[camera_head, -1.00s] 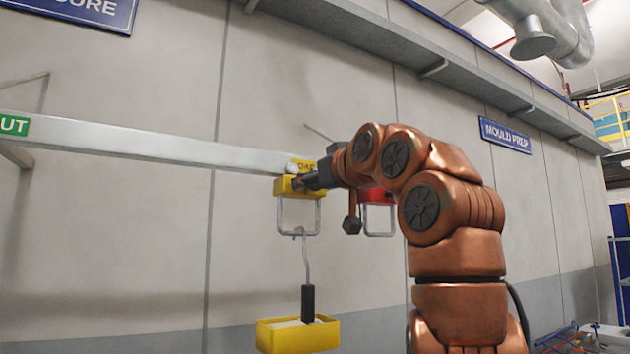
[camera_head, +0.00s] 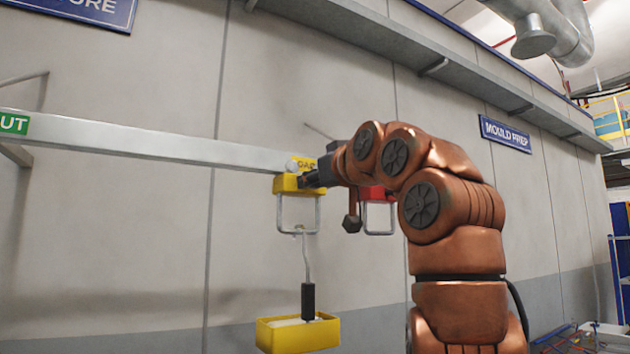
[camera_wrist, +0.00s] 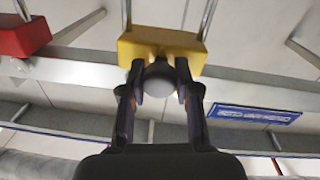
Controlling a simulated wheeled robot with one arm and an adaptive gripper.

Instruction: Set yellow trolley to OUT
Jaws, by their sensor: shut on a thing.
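The yellow trolley (camera_head: 287,186) hangs on the pale overhead rail at the rail's right part, beside a yellow label partly hidden by my arm. A wire frame, a rod with a dark grip and a yellow tray (camera_head: 268,338) hang below it. In the wrist view the trolley's yellow body (camera_wrist: 158,46) is at the top, with a round grey knob (camera_wrist: 158,78) on it. My gripper (camera_wrist: 160,90) has its two fingers closed around this knob. In the head view my gripper (camera_head: 308,181) is at the trolley's right side. The green OUT sign (camera_head: 14,124) is at the rail's far left.
A red trolley (camera_head: 371,194) hangs just right of the yellow one, partly behind my arm; it also shows in the wrist view (camera_wrist: 22,36). The rail (camera_head: 150,145) between the yellow trolley and the OUT sign is clear. The wall stands close behind.

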